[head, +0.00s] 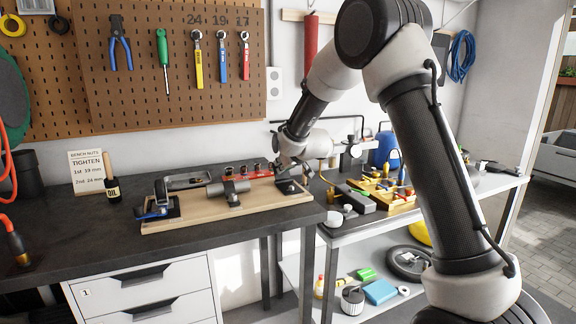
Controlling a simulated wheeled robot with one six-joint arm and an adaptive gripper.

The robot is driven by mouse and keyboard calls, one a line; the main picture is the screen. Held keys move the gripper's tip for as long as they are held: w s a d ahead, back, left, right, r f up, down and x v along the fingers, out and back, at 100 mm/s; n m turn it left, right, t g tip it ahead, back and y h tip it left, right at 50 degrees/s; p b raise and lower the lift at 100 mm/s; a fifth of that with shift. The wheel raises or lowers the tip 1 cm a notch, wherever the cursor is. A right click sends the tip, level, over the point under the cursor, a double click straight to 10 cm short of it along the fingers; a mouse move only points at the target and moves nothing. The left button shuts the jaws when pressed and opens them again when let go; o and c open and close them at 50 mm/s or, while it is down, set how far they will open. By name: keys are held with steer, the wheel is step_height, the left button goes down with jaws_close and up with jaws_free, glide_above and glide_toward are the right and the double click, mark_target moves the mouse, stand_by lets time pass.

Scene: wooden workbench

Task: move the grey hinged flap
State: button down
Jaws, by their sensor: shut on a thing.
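A pale wooden board (212,213) lies on the dark workbench and bears several fittings. My gripper (290,178) is low over the board's right end, beside a dark bracket (289,187). It is shut on a small grey part there, which looks like the grey hinged flap (287,172). The fingers and my wrist hide most of this part, so its angle and hinge cannot be made out. A grey cylinder (230,187) in a mount stands mid-board. A grey frame-like piece (187,180) and a blue-handled fitting (155,211) are at the left end.
A red rail (240,174) with several dark pieces runs along the board's back. A lower side table (345,232) at the right is crowded. The bench front-left is clear.

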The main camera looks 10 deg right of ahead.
steer(key=shift+s+d+f+t+y, duration=0.15)
steer(key=shift+s+t, duration=0.35)
steer(key=shift+t, duration=0.35)
steer(key=shift+s+d+f+t+y, duration=0.1)
steer(key=shift+s+t+y, duration=0.1)
steer(key=shift+s+t, duration=0.45)
steer(key=shift+s+d+f+t+y, duration=0.15)
steer(key=shift+s+t, duration=0.15)
steer(key=shift+t, duration=0.7)
steer(key=c, duration=1.3)
jaws_free()
steer(key=shift+a, duration=0.1)
steer(key=shift+s, duration=0.1)
steer(key=v, duration=1.2)
steer(key=shift+f, duration=0.1)
